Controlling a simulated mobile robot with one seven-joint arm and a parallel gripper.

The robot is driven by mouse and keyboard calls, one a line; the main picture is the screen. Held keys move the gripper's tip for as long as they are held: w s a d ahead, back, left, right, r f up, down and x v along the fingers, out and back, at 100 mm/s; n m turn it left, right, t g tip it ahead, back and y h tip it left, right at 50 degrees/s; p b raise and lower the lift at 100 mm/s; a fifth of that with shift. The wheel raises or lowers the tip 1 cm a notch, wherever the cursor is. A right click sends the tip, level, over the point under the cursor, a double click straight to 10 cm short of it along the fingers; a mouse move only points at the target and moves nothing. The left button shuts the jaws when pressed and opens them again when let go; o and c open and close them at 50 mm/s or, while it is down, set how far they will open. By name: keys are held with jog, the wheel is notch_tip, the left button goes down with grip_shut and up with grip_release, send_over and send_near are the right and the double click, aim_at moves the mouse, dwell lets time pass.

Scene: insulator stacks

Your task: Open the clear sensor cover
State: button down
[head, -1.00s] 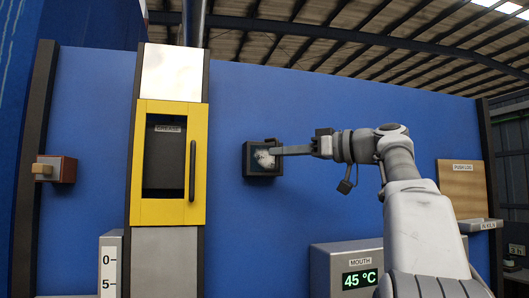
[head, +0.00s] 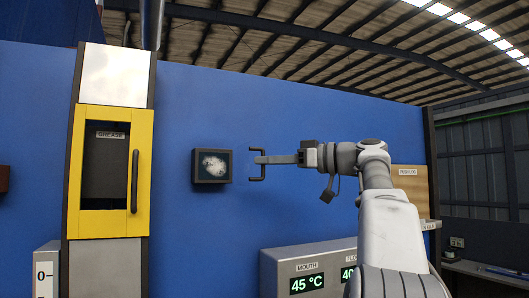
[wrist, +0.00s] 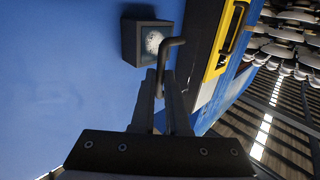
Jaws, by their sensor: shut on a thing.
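The sensor box (head: 195,168) is a small dark square box on the blue wall, with a pale speckled round face; it also shows in the wrist view (wrist: 131,42). A dark bracket-shaped handle (head: 257,179) stands clear of the box, to its right in the head view. My gripper (head: 262,159) is shut on this handle. In the wrist view, my fingers (wrist: 164,88) close around the dark bent handle bar (wrist: 170,48), which overlaps the box's edge. The clear pane of the cover is too transparent to make out, so its angle cannot be told.
A yellow-framed grease cabinet (head: 148,120) with a dark handle stands left of the box. A grey unit with temperature displays (head: 290,262) stands below my arm. The blue wall around the sensor box is clear.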

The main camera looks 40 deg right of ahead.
jog(key=shift+w+d+n+g+y+p, duration=0.3)
jog(key=shift+d+n+g+y+p, duration=0.4)
jog(key=shift+y, duration=0.3)
jog(key=shift+a+f, duration=0.1)
jog(key=shift+f, duration=0.05)
jog(key=c, duration=1.2)
grip_release()
jog(key=shift+w, duration=0.1)
jog(key=shift+c, duration=0.2)
jog(key=o, duration=0.3)
jog(key=shift+w+f, duration=0.1)
jog(key=shift+w, duration=0.25)
jog(key=shift+s, duration=0.2)
jog(key=shift+s, duration=0.1)
